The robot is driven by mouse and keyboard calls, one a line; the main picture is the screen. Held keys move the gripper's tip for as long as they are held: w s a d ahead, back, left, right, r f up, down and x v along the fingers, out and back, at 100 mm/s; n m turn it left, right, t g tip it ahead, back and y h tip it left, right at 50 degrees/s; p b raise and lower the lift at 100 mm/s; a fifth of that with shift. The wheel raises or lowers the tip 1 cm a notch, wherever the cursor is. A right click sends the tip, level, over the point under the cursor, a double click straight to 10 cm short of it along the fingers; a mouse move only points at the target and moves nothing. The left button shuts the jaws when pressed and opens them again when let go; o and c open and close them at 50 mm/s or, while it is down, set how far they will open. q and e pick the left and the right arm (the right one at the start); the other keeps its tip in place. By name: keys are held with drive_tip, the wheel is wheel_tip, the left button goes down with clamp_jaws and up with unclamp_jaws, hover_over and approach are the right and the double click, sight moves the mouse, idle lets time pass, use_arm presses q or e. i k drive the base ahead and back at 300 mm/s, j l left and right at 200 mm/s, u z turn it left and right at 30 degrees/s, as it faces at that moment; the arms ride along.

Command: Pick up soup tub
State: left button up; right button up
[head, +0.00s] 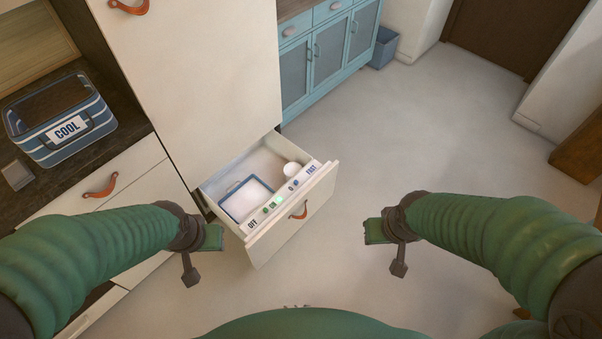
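My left gripper (203,256) is open and empty, in front of the drawer's left side and apart from the tub. My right gripper (386,251) is open and empty, to the right of the drawer and apart from the tub.
A blue-rimmed white tray (247,198) lies in the drawer's left part. The drawer front has a leather pull (299,210). A striped "COOL" bag (62,117) stands on the left counter.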

sight(291, 168)
drive_tip(key=i+l+u, duration=0.15)
drive_tip(key=u, duration=0.8)
drive_tip(key=i+l+u, duration=0.25)
drive_tip(key=l, duration=0.3)
drive_tip(key=l+u, duration=0.2)
drive_tip(key=l, duration=0.3)
drive_tip(key=i+l+u, duration=0.25)
drive_tip(key=l, duration=0.35)
drive_tip(key=l+u, duration=0.25)
drive_tip(key=l, duration=1.35)
